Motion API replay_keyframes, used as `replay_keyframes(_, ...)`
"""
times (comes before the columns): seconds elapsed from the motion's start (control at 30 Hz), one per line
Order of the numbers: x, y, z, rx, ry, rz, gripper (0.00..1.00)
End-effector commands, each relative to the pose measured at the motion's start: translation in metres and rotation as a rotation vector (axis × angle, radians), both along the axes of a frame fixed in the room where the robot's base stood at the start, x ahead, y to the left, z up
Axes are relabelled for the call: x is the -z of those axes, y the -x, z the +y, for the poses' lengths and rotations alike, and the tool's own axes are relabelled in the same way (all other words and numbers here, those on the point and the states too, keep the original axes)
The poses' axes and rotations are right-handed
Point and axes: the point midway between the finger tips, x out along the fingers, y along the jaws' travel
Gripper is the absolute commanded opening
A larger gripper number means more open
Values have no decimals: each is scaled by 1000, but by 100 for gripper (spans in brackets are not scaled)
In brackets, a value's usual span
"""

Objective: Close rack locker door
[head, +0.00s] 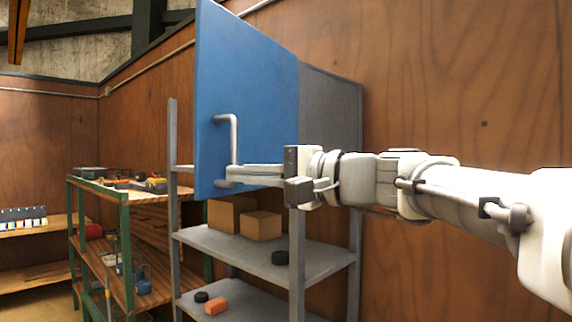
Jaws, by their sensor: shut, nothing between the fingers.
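The blue locker door (248,90) is at the upper part of a grey metal rack (297,250). It stands swung open toward me, hinged near the rack's right front post. A light grey bar handle (234,138) is on its visible face, near the outer edge. My gripper (222,178) is shut, with its fingers in front of the door's lower part, close to the handle's lower end. I cannot tell whether the fingers touch the door or the handle. The inside of the locker is mostly hidden by the door.
Below, the rack's shelves hold cardboard boxes (231,215), a black round piece (280,257) and an orange block (216,305). A green-framed shelf (125,235) with several items stands to the left. A wooden wall (460,80) is behind my arm.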

Motion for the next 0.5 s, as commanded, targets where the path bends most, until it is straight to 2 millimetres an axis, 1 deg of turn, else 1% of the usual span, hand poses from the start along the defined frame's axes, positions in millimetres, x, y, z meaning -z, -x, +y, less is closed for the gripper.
replay_keyframes(0.03, -2, -4, 10, -4, 0, 1, 0)
replay_keyframes(0.2, -2, -15, 30, -1, 0, 0, 0)
replay_keyframes(0.33, -1, -19, 38, -1, 0, 0, 0)
replay_keyframes(0.5, 0, -20, 40, 0, 0, -1, 0)
